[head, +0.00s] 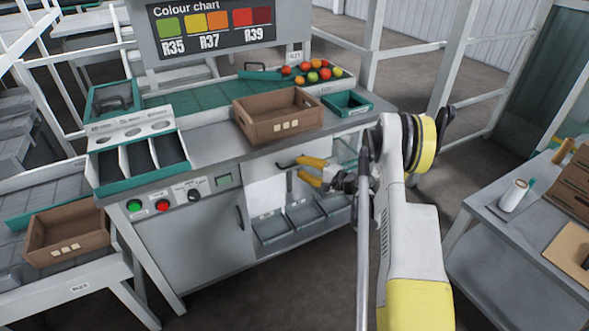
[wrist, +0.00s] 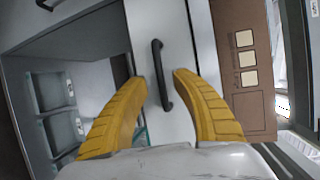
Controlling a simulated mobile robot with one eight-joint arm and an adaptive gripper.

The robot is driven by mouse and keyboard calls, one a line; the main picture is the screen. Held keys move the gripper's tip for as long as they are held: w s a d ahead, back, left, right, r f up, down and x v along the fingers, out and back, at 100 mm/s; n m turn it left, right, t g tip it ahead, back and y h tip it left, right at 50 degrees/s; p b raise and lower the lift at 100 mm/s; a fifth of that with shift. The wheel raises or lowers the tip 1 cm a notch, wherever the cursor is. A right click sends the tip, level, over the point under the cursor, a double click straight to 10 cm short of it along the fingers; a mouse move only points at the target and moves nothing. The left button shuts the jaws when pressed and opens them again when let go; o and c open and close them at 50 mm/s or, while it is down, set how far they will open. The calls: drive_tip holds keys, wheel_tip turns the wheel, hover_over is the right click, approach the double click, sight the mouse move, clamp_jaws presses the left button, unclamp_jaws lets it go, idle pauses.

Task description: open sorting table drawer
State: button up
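The sorting table (head: 215,150) stands ahead of me. Its pale drawer front (wrist: 182,40) sits just under the worktop and carries a black bar handle (wrist: 157,68). The handle also shows in the head view (head: 285,165), just left of my fingertips. My gripper (head: 299,171) has two yellow fingers spread apart, with nothing held. In the wrist view my gripper (wrist: 159,82) has one finger on each side of the handle's lower part, with gaps between. I cannot tell how far the handle lies from the fingertips in depth. The drawer looks closed flush.
A brown crate (head: 262,131) stands on the worktop above the drawer. Grey bins (head: 270,229) sit on the open shelf below. A cabinet door (head: 195,245) is to the left. A side table (head: 520,240) stands at right. Floor in front is clear.

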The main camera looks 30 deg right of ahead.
sight(296, 165)
drive_tip(key=shift+b+x, duration=0.35)
drive_tip(key=shift+x, duration=1.35)
drive_tip(key=shift+c, duration=0.5)
clamp_jaws()
drive_tip(key=shift+s, duration=0.1)
